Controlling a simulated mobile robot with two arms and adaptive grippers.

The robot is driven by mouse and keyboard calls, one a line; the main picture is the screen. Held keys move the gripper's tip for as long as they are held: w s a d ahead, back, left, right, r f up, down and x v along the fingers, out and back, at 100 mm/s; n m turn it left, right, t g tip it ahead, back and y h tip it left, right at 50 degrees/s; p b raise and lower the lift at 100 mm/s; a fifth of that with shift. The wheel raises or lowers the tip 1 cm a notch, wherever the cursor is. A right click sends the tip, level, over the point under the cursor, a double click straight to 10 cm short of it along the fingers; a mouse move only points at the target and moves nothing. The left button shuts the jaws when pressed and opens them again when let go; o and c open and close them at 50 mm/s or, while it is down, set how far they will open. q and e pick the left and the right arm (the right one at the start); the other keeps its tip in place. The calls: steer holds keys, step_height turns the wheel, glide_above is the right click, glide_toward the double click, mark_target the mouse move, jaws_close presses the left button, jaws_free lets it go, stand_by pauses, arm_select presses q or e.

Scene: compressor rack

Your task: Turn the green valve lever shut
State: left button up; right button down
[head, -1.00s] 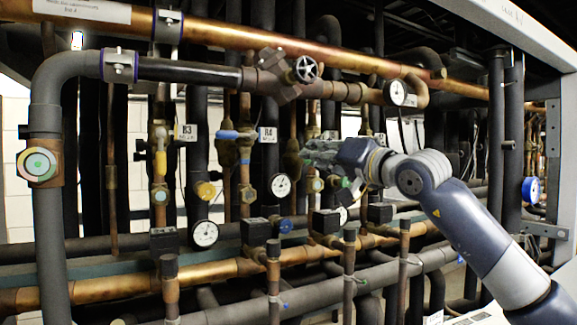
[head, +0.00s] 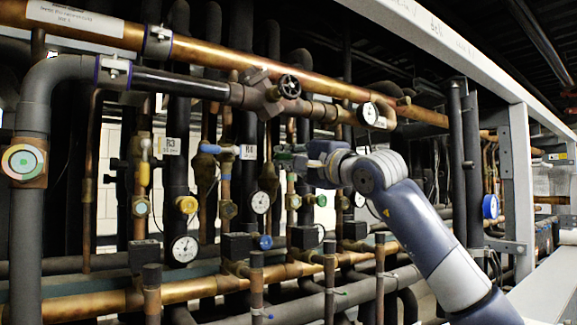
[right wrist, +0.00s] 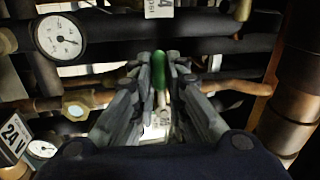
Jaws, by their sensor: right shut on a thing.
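The green valve lever (right wrist: 158,70) stands upright between the fingertips of my right gripper (right wrist: 158,75) in the right wrist view. The fingers are shut on it from both sides. In the head view my right gripper (head: 284,157) reaches in from the right at the middle of the pipe rack. There its fingers hide most of the lever, and the valve body behind is hard to make out. My left gripper is not in view.
A blue lever (head: 218,149) and a yellow lever (head: 145,149) sit on pipes to the left. Gauges (head: 184,249) and a black handwheel (head: 289,87) are close by. A copper pipe (head: 210,53) crosses above. A pale frame post (head: 521,180) stands at right.

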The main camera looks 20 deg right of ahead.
steer(key=shift+r+m, duration=0.2)
steer(key=shift+m, duration=0.3)
steer(key=c, duration=1.6)
jaws_free()
steer(key=shift+d, duration=0.1)
steer(key=v, duration=1.2)
steer(key=shift+s+f, duration=0.1)
